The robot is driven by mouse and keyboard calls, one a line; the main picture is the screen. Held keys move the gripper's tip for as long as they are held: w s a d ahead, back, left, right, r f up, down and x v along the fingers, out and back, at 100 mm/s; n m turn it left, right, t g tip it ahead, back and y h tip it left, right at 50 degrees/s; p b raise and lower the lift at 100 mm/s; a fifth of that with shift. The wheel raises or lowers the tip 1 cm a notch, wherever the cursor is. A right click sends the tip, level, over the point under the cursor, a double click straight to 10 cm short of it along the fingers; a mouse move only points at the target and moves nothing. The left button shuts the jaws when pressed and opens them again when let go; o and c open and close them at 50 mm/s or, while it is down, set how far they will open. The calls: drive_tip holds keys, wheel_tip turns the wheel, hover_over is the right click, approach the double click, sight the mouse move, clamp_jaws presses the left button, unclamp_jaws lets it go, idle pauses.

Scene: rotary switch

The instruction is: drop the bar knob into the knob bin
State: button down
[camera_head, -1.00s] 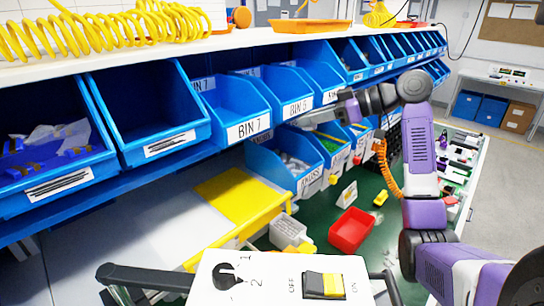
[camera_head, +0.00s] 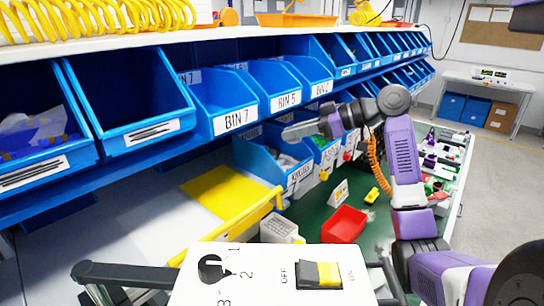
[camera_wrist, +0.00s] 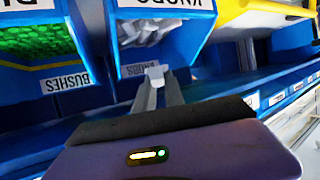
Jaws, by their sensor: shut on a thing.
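My gripper (camera_wrist: 158,88) is shut on a small pale grey piece, the bar knob (camera_wrist: 155,73), held between the fingertips. The blue knob bin (camera_wrist: 196,42), labelled KNOBS, lies beyond the fingertips in the wrist view and has several grey knobs inside. In the head view my gripper (camera_head: 288,132) is above the knob bin (camera_head: 262,162), near its rear part. The held knob is too small to make out there. Whether it is directly over the opening is hard to tell.
A bushes bin (camera_wrist: 62,68) with green pieces adjoins the knob bin. An upper row of bins, including BIN 5 (camera_head: 287,100), hangs close to my arm. A red tray (camera_head: 344,224) and a white switch panel (camera_head: 270,285) are nearer.

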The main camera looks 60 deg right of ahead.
drive_tip(key=c, duration=1.3)
unclamp_jaws()
drive_tip(key=shift+c, duration=0.2)
drive_tip(key=shift+s, duration=0.1)
drive_tip(key=b+v, duration=0.2)
drive_tip(key=v, duration=0.5)
drive_tip(key=shift+s, duration=0.3)
drive_tip(key=shift+d+r, duration=0.15)
